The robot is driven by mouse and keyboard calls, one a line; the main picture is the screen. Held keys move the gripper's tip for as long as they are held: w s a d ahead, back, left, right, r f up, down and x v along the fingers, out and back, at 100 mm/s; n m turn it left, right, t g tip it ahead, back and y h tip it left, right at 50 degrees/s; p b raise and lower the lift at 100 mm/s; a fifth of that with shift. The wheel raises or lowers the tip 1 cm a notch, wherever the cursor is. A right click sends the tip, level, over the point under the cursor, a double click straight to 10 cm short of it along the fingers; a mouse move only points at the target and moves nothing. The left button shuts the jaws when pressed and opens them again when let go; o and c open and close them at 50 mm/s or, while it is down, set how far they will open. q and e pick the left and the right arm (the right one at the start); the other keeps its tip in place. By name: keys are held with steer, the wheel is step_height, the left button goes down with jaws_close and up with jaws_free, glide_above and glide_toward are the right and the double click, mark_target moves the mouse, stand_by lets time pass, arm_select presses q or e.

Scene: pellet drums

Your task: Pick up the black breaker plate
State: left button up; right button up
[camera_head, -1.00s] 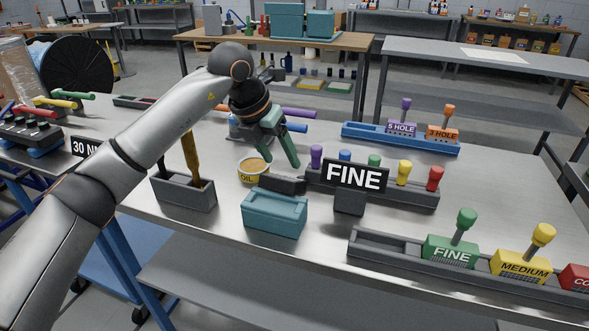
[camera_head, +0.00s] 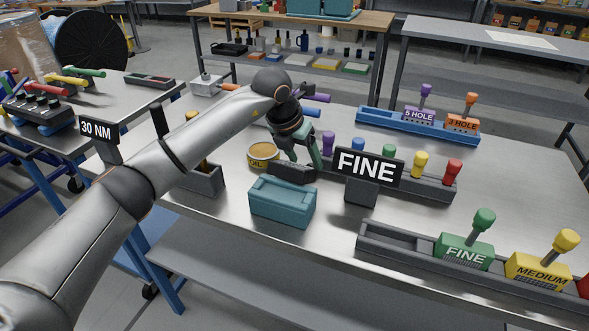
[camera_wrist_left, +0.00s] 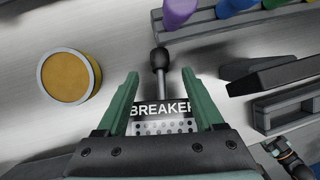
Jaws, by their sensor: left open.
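The black breaker plate (camera_head: 291,173) lies on the metal bench just behind a teal box, partly hidden by my left gripper. In the left wrist view its BREAKER label (camera_wrist_left: 160,109), perforated face and upright black-knobbed handle (camera_wrist_left: 160,62) show between the fingers. My left gripper (camera_head: 301,160) is low over the plate; in the wrist view its green fingers (camera_wrist_left: 160,73) are open, one on each side of the handle. I see a gap on both sides of the handle.
The teal box (camera_head: 282,204) stands in front of the plate. An oil tin (camera_head: 263,155) is close on the left. The FINE sign (camera_head: 368,168) and a rack of coloured knobs (camera_head: 430,188) stand close on the right. Bare bench (camera_head: 335,235) lies in front.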

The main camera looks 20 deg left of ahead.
arm_select(q)
steer(key=shift+x, duration=1.35)
jaws_close()
steer(key=shift+r, duration=0.2)
stand_by(0.3)
